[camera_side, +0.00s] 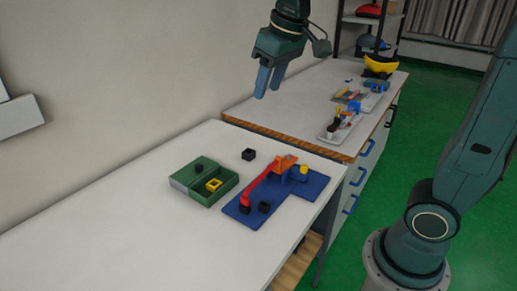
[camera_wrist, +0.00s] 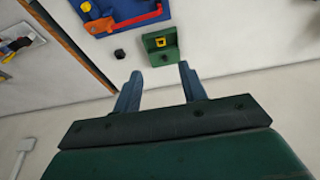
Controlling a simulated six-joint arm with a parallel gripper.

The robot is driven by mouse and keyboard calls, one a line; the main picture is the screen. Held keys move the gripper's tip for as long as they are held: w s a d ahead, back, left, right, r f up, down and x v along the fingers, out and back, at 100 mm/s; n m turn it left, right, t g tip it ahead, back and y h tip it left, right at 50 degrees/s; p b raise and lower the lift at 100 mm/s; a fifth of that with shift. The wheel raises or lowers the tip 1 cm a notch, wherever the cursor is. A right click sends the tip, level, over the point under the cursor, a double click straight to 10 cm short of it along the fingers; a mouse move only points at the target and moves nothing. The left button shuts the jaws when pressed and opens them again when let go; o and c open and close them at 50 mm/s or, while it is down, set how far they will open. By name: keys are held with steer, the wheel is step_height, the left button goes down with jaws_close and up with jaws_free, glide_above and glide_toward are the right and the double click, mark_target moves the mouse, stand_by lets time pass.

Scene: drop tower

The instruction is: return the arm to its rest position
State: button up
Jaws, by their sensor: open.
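My gripper (camera_side: 270,80) hangs above the far side of the white table, near the wall, with its blue fingers pointing down. In the wrist view my gripper (camera_wrist: 160,75) is open, with nothing between the fingers. Its fingers are well clear of the table and of everything on it.
A blue board (camera_side: 285,203) with a red and orange piece stands near the table's right edge. A green box (camera_side: 178,184) holds a yellow square piece (camera_side: 214,185) and a dark piece. A black block (camera_side: 248,154) lies behind them. The wall is close to my gripper.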

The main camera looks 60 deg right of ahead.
steer(key=s+f+t, duration=0.1)
steer(key=s+f, duration=0.2)
steer(key=s, duration=0.5)
steer(key=s+f+t, duration=0.1)
steer(key=s+f, duration=0.2)
steer(key=s, duration=0.6)
steer(key=shift+s+a+f, duration=0.15)
steer(key=shift+a+f, duration=0.05)
steer(key=shift+f, duration=0.2)
